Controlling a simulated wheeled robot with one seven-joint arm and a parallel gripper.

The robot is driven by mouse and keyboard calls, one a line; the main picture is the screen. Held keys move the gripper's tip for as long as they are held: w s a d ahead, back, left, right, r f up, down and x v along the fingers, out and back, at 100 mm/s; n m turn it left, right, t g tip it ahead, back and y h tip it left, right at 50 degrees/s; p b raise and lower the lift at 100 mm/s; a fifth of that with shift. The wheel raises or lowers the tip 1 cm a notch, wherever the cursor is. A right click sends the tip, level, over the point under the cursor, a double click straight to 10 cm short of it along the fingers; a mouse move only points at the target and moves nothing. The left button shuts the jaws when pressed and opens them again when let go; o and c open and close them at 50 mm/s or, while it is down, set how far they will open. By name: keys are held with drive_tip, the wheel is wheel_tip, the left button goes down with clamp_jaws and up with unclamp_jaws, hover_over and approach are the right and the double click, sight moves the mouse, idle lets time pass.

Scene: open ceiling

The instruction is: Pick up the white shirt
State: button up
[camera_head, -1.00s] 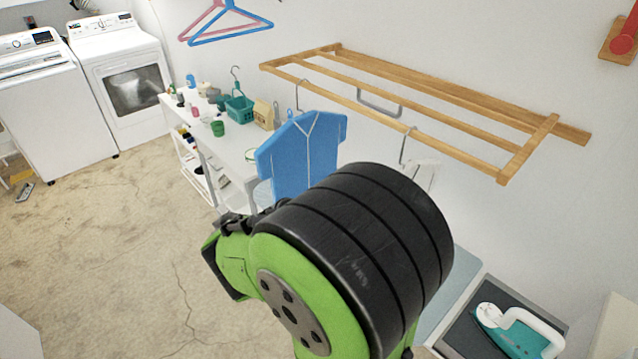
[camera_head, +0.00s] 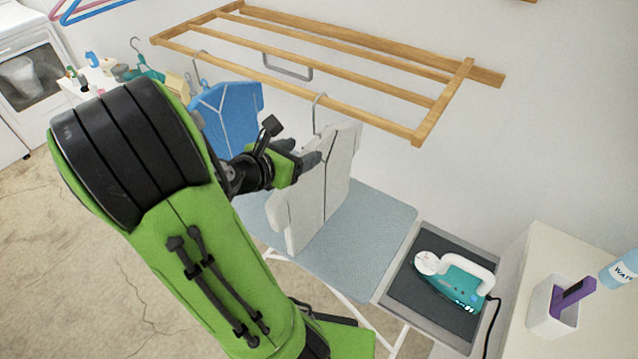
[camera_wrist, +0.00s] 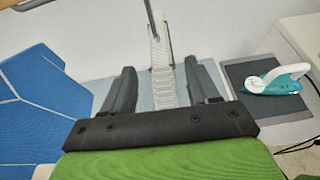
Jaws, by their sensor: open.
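The white shirt (camera_head: 322,180) hangs from a hook on the front rail of the wooden rack, above the ironing board. In the wrist view the white shirt (camera_wrist: 162,72) shows nearly edge-on, between and beyond my fingers. My gripper (camera_head: 305,160) is beside the shirt's left side in the head view, close to its upper part; whether it touches cannot be told. In the wrist view my gripper (camera_wrist: 160,88) is open, with one finger on each side of the shirt's narrow outline. My arm hides part of the area left of the shirt.
A blue shirt (camera_head: 228,118) hangs just left of the white one. The wooden rack (camera_head: 440,103) is above. The ironing board (camera_head: 365,235) is below. A teal iron (camera_head: 447,283) rests on a dark pad at right. A white cabinet (camera_head: 535,245) stands further right.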

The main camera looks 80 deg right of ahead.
sight(313, 145)
drive_tip(key=shift+s+d+r+p, duration=0.15)
drive_tip(key=shift+s+d+p, duration=0.15)
drive_tip(key=shift+p, duration=0.2)
drive_tip(key=x, duration=0.4)
drive_tip(key=shift+s+d+p, duration=0.1)
drive_tip(key=shift+d+p, duration=0.2)
drive_tip(key=shift+d, duration=0.1)
drive_tip(key=shift+a, duration=0.15)
drive_tip(key=shift+c, duration=1.2)
clamp_jaws()
